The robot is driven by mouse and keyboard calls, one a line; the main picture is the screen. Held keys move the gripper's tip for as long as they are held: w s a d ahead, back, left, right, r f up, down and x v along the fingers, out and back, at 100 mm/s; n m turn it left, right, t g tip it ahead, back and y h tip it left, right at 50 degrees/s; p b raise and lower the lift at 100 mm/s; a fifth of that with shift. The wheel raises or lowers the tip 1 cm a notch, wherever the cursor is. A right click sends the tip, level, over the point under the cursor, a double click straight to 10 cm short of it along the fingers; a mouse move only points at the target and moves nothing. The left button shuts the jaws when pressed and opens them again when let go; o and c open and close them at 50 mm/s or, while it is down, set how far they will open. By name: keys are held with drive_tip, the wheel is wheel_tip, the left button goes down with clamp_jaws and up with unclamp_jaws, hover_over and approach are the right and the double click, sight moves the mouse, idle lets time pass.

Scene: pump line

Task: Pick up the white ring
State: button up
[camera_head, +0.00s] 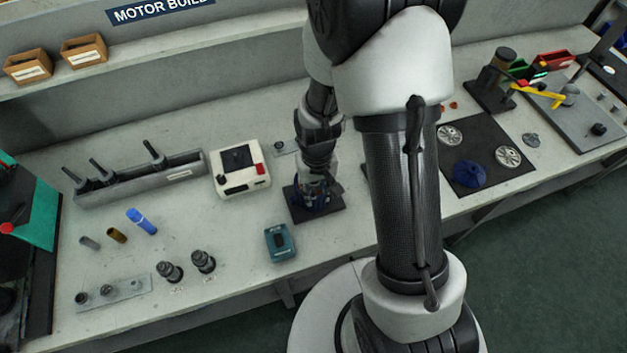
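I cannot make out a white ring for certain in the head view. My gripper (312,187) points down over a small dark plate (298,213) near the middle of the bench. Something dark blue is at the fingers, too small and covered to tell whether it is held or apart. The finger opening cannot be made out. Two pale round parts with openings, one at the left (449,135) and one at the right (508,157), lie on a dark mat (490,130) at the right. My arm hides part of the bench between.
A white box with a dark screen (240,171) and a teal device (280,243) stand left of my gripper. A blue cone-shaped part (469,175) is on the mat.

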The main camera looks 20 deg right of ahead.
clamp_jaws()
wheel_tip(320, 180, up, 20)
drive_tip(key=p, duration=0.5)
idle(0.3)
drive_tip(key=shift+c, duration=1.4)
unclamp_jaws()
clamp_jaws()
